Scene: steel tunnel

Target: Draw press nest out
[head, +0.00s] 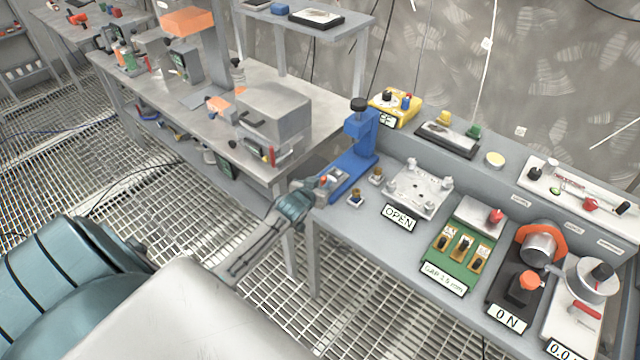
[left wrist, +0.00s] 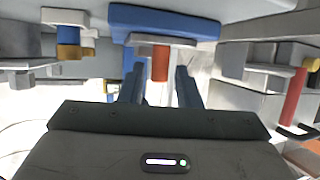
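The blue press (head: 362,145) stands at the left end of the grey bench, with a black knob on top. Its nest (head: 334,179) is a small grey slide at the front of the press base, with a red knob (head: 323,180). In the left wrist view the nest (left wrist: 140,39) shows as a grey plate by the blue base (left wrist: 165,18), and the red knob (left wrist: 160,66) is seen between the fingers. My left gripper (head: 318,187) is at the nest's front. Its fingers (left wrist: 160,88) are apart, with gaps beside the knob; contact cannot be told. My right gripper is out of view.
Small brass-topped posts (head: 356,197), a clamp plate (head: 415,188) marked OPEN and a green gauge block (head: 462,250) stand right of the press. A second bench (head: 215,110) with a grey box (head: 273,113) is behind left. Open grating floor lies before the bench.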

